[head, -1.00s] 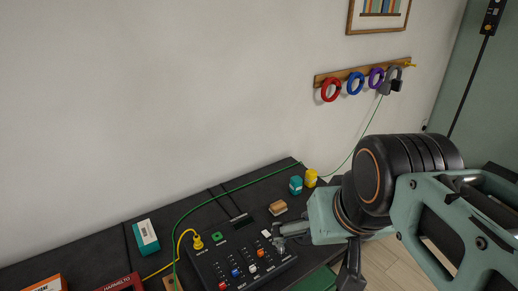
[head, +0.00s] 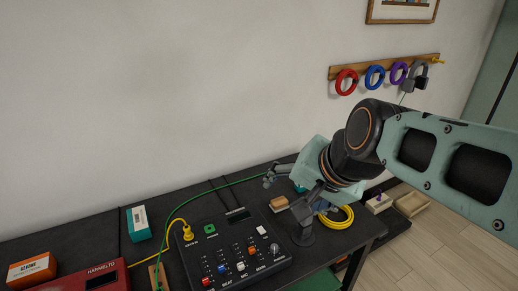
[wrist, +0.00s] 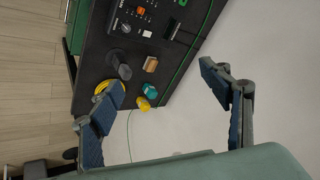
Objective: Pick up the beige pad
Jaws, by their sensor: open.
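The beige pad (head: 279,204) is a small tan block with a darker brown lower part. It lies on the black bench top just beyond the right back corner of the control box. It also shows in the wrist view (wrist: 151,64), between the lines of the two fingers and farther off. My gripper (head: 284,197) is open and empty above the bench, its fingers spread around the pad's place in the head view. In the wrist view my gripper (wrist: 161,78) shows both blue-padded fingers wide apart, not touching the pad.
The control box (head: 235,250) with knobs stands left of the pad. A dark grey upright object (wrist: 120,65) and a yellow coil (head: 335,217) are close by. A teal item (wrist: 142,103) and a yellow item (wrist: 150,91) stand near the bench's wall side.

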